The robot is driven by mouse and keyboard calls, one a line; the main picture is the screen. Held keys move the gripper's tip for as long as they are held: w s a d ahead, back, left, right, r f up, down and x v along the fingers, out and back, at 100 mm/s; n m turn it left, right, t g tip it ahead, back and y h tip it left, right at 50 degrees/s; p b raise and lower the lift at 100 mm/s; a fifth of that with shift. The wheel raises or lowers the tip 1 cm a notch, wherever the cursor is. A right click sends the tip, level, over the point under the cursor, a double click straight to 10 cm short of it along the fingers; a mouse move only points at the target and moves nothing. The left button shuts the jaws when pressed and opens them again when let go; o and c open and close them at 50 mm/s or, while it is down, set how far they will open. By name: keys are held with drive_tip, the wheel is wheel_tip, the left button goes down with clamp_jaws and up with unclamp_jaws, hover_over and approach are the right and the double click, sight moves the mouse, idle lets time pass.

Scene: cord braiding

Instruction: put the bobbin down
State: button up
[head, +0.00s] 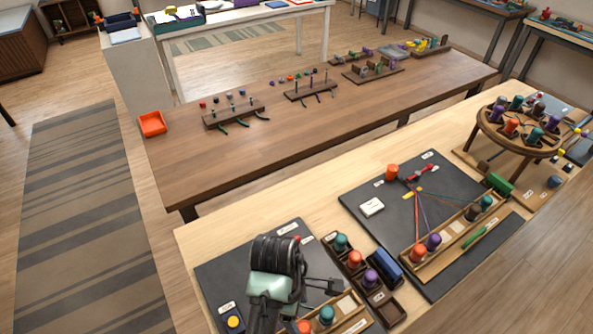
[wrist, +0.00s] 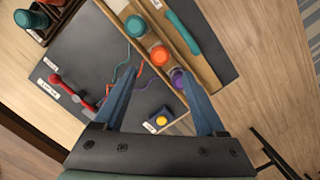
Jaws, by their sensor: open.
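In the wrist view a wooden rack (wrist: 208,75) holds a teal bobbin (wrist: 135,26), an orange bobbin (wrist: 160,56) and a purple bobbin (wrist: 180,80) in a row. My gripper (wrist: 157,72) is open, its two blue fingers apart. The right finger is close beside the purple bobbin and partly covers it; I cannot tell whether they touch. Thin cords run from the row across the dark mat (wrist: 95,40). In the head view my gripper (head: 325,287) is over the near mat, by the rack's teal bobbin (head: 327,315) and orange bobbin (head: 305,327); the purple one is hidden there.
A dark compartment tray (head: 388,308) with several bobbins stands right of my gripper. A red clamp (wrist: 70,87) and a block with a yellow button (wrist: 160,121) are on the mat. A second braiding board (head: 350,195) and a round stand (head: 520,140) are farther right.

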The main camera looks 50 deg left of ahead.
drive_tip(key=w+r+m+t+y, duration=0.4)
drive_tip(key=w+r+m+t, duration=0.35)
drive_tip(key=w+r, duration=1.1)
drive_tip(key=w+d+r+m+t+y, duration=0.1)
drive_tip(key=w+d+r+m+t, duration=0.15)
drive_tip(key=r, duration=0.55)
drive_tip(key=w+d+r+m+t, duration=0.2)
drive_tip(key=r+m+t, duration=0.15)
drive_tip(key=r, duration=0.45)
drive_tip(key=d+r+m+t, duration=0.2)
drive_tip(key=d+r+m, duration=0.15)
drive_tip(key=r, duration=0.35)
drive_tip(key=d+r+m+t, duration=0.2)
drive_tip(key=d+r+t, duration=0.15)
drive_tip(key=r, duration=0.45)
drive_tip(key=s+d+r+m+t+h, duration=0.2)
drive_tip(key=s+d+r, duration=0.3)
drive_tip(key=r, duration=0.3)
drive_tip(key=s+d+r+m+t+h, duration=0.1)
drive_tip(key=s+d+r+m+t, duration=0.4)
drive_tip(key=s+r, duration=0.2)
wheel_tip(320, 180, up, 2)
drive_tip(key=shift+d+r+h, duration=0.25)
drive_tip(key=shift+d+h, duration=0.05)
drive_tip(key=shift+h, duration=0.1)
drive_tip(key=shift+a, duration=0.1)
